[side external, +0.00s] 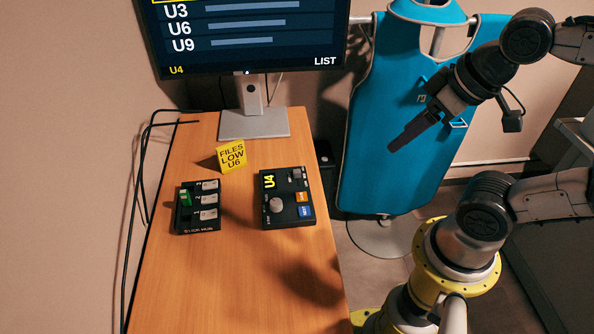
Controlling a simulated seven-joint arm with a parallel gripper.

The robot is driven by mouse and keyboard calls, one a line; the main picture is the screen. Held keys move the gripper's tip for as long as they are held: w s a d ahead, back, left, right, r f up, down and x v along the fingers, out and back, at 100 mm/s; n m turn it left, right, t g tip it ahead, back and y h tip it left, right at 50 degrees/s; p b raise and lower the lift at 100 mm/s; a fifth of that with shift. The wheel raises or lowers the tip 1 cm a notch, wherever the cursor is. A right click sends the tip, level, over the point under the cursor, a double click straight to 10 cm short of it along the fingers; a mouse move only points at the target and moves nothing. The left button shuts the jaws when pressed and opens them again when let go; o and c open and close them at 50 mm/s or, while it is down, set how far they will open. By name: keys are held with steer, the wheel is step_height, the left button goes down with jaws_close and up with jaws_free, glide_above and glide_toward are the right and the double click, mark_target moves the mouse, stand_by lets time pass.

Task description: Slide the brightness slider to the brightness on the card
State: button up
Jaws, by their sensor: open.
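The yellow card (232,157) stands upright on the wooden table and reads "FILES LOW U6". The black control box (285,221) lies in front of it to the right. Its yellow display (269,182) reads "U4". It has a round grey knob (276,205), an orange button (302,197) and a blue button (305,211). A small grey part at its upper right (295,175) may be the slider; its setting is too small to read. My gripper (391,148) is open and empty, raised to the right of the table, apart from the box.
A black stick hub (198,225) with a green stick (185,199) and several grey ones sits left of the box. A monitor (250,35) stands at the back, showing "U4" and "LIST". A blue apron (400,90) hangs behind my gripper. The table's front is clear.

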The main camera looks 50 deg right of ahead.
steer(key=shift+c, duration=1.1)
steer(key=w+r+m, duration=0.4)
steer(key=w, duration=0.1)
steer(key=m+g, duration=0.5)
steer(key=g, duration=0.1)
glide_above(297, 171)
step_height(297, 171, down, 16)
step_height(297, 171, down, 14)
steer(key=shift+f, duration=0.15)
